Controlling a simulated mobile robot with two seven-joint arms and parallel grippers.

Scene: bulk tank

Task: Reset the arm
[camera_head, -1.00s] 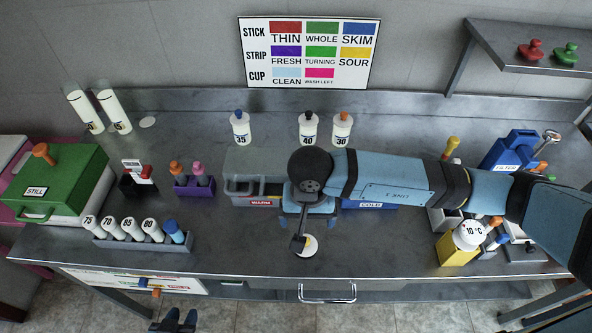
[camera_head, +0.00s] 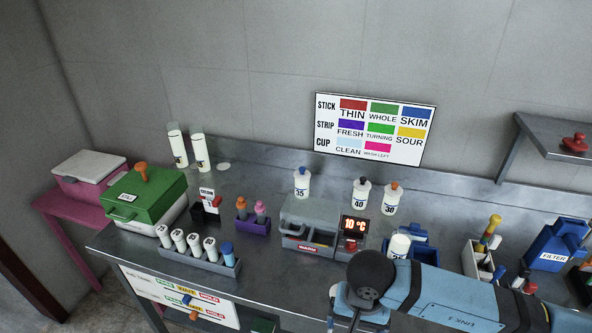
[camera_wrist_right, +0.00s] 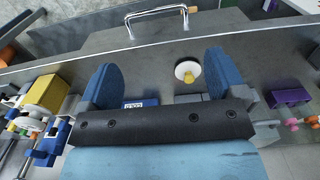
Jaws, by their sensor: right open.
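My right arm comes in from the lower right in the head view, with its gripper (camera_head: 345,310) low at the front of the bench and partly cut off by the bottom edge. In the right wrist view, the two blue fingers stand wide apart, and the gripper (camera_wrist_right: 157,75) is open with nothing held. A small white round piece with a yellow knob (camera_wrist_right: 187,71) lies on the steel counter beyond the fingers, near the right finger. The blue box marked COLD (camera_wrist_right: 140,104) shows partly behind the dark palm. My left gripper is out of view.
The steel bench holds a green STILL box (camera_head: 147,199), a bottle rack (camera_head: 197,259), a grey WARM box (camera_head: 302,247), a red 10 °C display (camera_head: 353,230) and a blue FILTER box (camera_head: 553,245). Several white bottles stand behind. A shelf (camera_head: 550,145) hangs at right.

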